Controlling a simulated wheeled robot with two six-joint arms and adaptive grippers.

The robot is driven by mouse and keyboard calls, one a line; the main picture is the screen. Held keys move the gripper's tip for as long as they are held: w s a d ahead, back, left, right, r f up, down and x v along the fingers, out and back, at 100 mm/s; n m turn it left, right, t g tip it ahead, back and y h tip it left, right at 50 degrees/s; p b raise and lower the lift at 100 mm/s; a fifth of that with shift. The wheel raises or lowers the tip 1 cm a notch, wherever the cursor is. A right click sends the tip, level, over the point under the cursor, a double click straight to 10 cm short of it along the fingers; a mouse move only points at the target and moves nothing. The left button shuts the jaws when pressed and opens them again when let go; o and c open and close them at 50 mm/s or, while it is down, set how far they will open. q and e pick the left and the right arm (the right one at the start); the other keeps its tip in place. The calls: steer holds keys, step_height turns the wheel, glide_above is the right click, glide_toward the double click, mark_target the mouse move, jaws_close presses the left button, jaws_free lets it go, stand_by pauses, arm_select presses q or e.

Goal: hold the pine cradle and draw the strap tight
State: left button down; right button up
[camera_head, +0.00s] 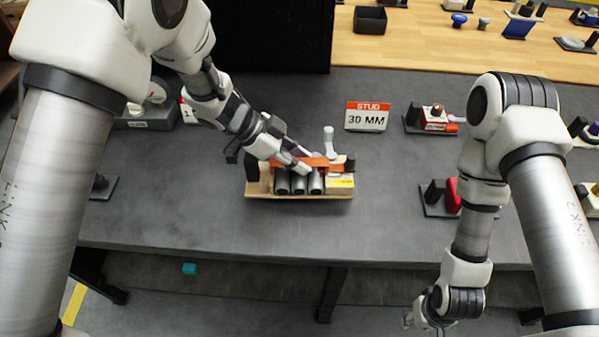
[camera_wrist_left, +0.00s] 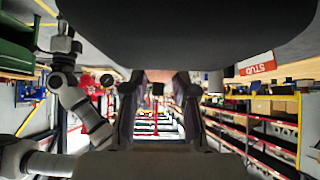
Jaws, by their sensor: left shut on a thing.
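The pine cradle (camera_head: 256,190) sits on the grey bench in the middle of the head view. Several dark cylinders (camera_head: 299,184) lie side by side in it, with a yellow block (camera_head: 340,183) at its right end. The orange strap (camera_head: 318,162) runs across the top. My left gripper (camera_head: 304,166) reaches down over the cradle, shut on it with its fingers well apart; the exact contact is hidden. Its fingers also show in the left wrist view (camera_wrist_left: 157,100). My right gripper (camera_head: 418,315) hangs in front of the bench, away from the cradle; its fingers are too small to read.
A white-topped post (camera_head: 328,142) stands just behind the cradle. A "STUD 30 MM" sign (camera_head: 367,116) stands behind to the right. A red part on a dark base (camera_head: 453,195) is to the right. The bench front is clear. A teal block (camera_head: 189,269) lies below.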

mark_target(299, 177)
arm_select(q)
step_height(299, 177, up, 3)
steer(key=shift+s+f, duration=0.1)
steer(key=f, duration=0.6)
steer(key=shift+w+f, duration=0.2)
steer(key=shift+f, duration=0.05)
steer(key=shift+s+f, duration=0.2)
steer(key=shift+f, duration=0.2)
steer(key=shift+w+f, duration=0.15)
steer(key=shift+f, duration=0.15)
steer(key=shift+f, duration=0.45)
